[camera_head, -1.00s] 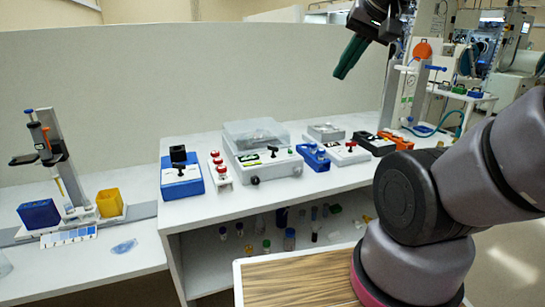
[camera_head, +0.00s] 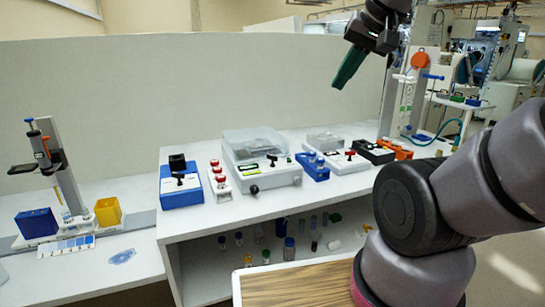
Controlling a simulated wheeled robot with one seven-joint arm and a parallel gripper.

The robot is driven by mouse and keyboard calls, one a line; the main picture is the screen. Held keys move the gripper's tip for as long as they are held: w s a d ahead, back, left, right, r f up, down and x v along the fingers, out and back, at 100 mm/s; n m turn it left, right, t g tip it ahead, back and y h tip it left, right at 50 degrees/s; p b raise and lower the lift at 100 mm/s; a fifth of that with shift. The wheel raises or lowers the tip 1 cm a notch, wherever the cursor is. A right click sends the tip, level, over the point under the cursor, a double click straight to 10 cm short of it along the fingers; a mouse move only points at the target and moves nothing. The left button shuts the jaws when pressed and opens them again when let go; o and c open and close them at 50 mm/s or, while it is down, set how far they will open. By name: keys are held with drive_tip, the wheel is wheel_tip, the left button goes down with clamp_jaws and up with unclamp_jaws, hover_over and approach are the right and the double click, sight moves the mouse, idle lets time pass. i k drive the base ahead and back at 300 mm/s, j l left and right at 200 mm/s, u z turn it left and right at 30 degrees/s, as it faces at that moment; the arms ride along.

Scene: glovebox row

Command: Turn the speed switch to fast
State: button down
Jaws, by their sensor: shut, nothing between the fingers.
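My gripper (camera_head: 345,70), with green fingers, is shut and empty. It hangs in the air above the back right of the bench, apart from all the devices. A grey-white device (camera_head: 285,178) with a clear lid stands mid-bench. It has a small black lever (camera_head: 272,160) on top and a dark round knob (camera_head: 254,190) in front. Labels are too small to read, so I cannot tell which is the speed switch.
A white strip with red buttons (camera_head: 219,184) and a blue rack (camera_head: 314,168) stand between the devices. Black and orange boxes (camera_head: 375,152) are at the right. Bottles (camera_head: 289,248) stand on the lower shelf. A pipette stand (camera_head: 62,180) is at the left.

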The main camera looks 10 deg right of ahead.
sight(271, 157)
drive_tip(key=i+l+u, duration=0.25)
drive_tip(key=u, duration=0.2)
drive_tip(key=i+l+u, duration=0.15)
drive_tip(key=l+u, duration=0.3)
